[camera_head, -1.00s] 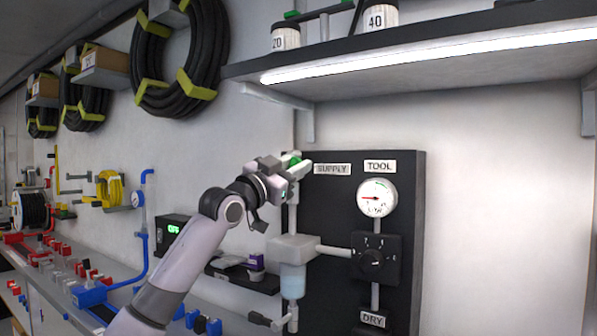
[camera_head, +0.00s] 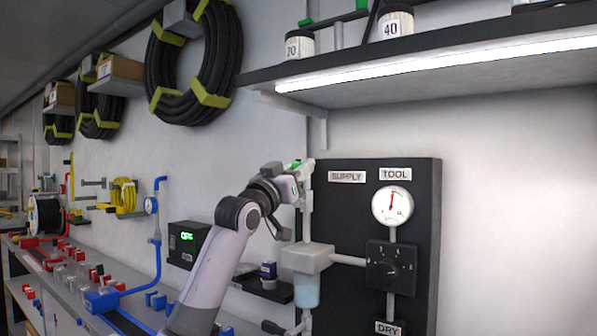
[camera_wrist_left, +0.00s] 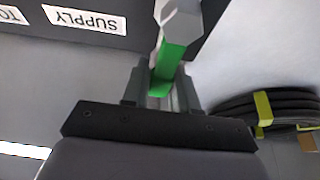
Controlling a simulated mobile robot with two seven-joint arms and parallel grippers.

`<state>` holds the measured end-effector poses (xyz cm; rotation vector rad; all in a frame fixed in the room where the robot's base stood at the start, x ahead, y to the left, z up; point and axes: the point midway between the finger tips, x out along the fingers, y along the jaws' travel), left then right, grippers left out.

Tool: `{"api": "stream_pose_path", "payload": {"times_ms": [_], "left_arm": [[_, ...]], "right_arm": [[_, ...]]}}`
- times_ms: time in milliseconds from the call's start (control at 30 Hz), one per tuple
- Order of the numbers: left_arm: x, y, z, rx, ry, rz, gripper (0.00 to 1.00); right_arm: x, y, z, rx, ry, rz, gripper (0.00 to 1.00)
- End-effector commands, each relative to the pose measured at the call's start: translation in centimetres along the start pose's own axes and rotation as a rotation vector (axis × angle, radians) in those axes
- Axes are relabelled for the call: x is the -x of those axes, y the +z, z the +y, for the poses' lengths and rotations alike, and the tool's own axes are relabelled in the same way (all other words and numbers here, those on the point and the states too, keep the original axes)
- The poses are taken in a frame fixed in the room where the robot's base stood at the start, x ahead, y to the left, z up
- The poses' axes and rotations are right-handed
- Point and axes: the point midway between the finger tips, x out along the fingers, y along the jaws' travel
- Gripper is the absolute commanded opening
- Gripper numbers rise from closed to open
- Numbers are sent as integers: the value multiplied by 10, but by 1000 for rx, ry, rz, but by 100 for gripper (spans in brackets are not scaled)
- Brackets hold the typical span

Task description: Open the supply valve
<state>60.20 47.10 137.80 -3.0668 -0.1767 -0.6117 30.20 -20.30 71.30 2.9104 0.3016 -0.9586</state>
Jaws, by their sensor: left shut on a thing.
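The supply valve's green handle (camera_head: 296,164) is at the top left of the black panel (camera_head: 350,222), beside the SUPPLY label (camera_head: 347,177). My left gripper (camera_head: 297,175) is shut on this handle. In the left wrist view the green handle (camera_wrist_left: 168,64) lies between the two grey fingers (camera_wrist_left: 161,88), below a pale hexagonal valve part (camera_wrist_left: 180,20). My gripper hides part of the handle and valve body in the head view. The TOOL gauge (camera_head: 392,206) has its red needle pointing about straight up. My right gripper is in neither view.
A shelf (camera_head: 420,68) with a lit strip and jars overhangs the panel. Below the valve is a white block with a clear bowl (camera_head: 306,290). A black display box (camera_head: 187,245) and blue pipe (camera_head: 157,240) stand left.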

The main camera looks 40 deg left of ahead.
Motion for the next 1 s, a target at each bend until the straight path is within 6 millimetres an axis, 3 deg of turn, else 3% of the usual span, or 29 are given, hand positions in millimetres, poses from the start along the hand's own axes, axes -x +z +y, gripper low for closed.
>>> {"api": "stream_pose_path", "payload": {"times_ms": [233, 267, 300, 667, 1000], "left_arm": [[0, 0, -1, 7, -1, -1, 0], [0, 0, -1, 7, -1, -1, 38], [0, 0, -1, 7, -1, -1, 49], [2, 1, 0, 3, 0, -1, 49], [42, 3, 0, 1, 0, 1, 49]], "right_arm": [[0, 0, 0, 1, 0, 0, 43], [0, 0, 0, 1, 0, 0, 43], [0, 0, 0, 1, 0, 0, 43], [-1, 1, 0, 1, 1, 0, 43], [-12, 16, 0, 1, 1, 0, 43]]}}
